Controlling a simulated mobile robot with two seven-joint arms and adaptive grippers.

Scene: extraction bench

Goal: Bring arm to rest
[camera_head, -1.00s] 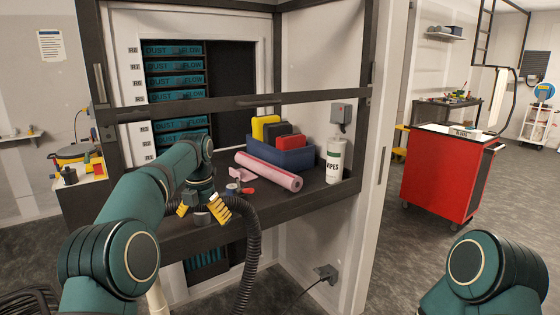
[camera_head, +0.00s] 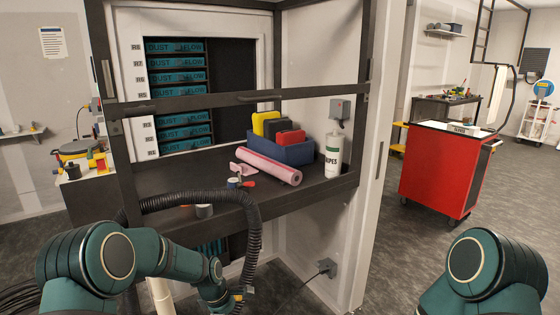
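My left arm (camera_head: 150,260) is bent low in front of the extraction bench (camera_head: 215,222). My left gripper (camera_head: 238,297) is below the bench's front edge, mostly hidden behind my own arm and the black hose; only a little yellow of its fingers shows, so its opening cannot be made out. A small grey round piece (camera_head: 204,211) stands on the bench near its front edge, apart from the gripper. My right arm (camera_head: 485,270) shows at the lower right, with its gripper outside the picture.
A black corrugated hose (camera_head: 252,215) loops over the bench front and hangs beside my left gripper. A red cart (camera_head: 440,175) stands right; open floor lies between.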

